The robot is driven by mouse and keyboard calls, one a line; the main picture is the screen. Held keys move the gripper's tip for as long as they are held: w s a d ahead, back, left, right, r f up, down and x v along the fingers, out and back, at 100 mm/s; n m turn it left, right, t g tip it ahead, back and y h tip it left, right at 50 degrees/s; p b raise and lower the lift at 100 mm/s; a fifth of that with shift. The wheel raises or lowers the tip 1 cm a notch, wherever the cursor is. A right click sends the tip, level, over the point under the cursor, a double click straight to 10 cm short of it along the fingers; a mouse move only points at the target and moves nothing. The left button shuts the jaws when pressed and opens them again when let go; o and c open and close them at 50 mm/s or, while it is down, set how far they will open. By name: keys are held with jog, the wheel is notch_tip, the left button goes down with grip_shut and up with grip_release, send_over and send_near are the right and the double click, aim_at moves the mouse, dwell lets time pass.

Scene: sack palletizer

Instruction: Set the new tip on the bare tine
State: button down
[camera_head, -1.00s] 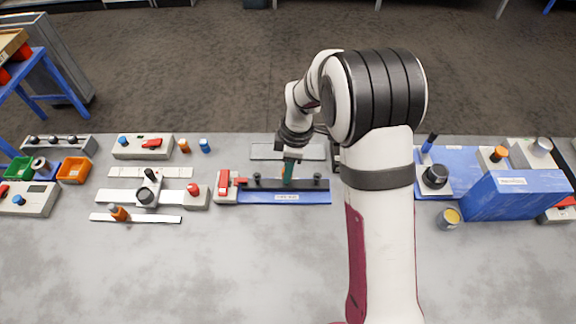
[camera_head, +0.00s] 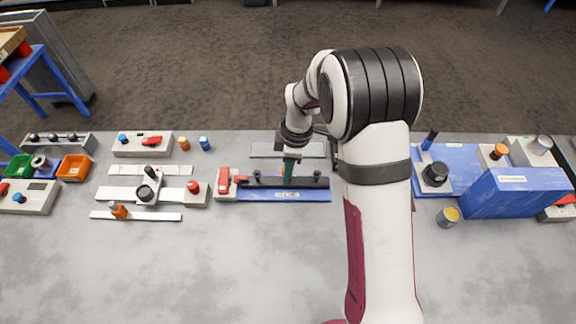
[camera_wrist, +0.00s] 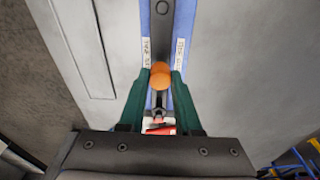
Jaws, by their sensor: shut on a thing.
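My gripper (camera_head: 288,178) points down over a blue fixture (camera_head: 310,196) in the head view. In the wrist view, its green fingers (camera_wrist: 160,85) are shut on an orange round-topped piece (camera_wrist: 160,77). This piece is between the fingertips, above the blue fixture (camera_wrist: 147,50). Whether it touches the fixture cannot be told. A dark bar (camera_head: 305,183) with black knobs lies along the fixture. The new tip and the bare tine cannot be told apart with certainty, and the spot under the fingers is partly hidden.
A red-lever clamp (camera_head: 223,184) stands at the fixture's left end. A light plate (camera_head: 265,150) lies behind. White bars with knobs (camera_head: 120,193) are further left. A blue box (camera_head: 515,194) and a small yellow-topped can (camera_head: 448,217) are right. The front table is clear.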

jog(key=c, duration=0.5)
grip_release()
jog(key=shift+r, duration=3.95)
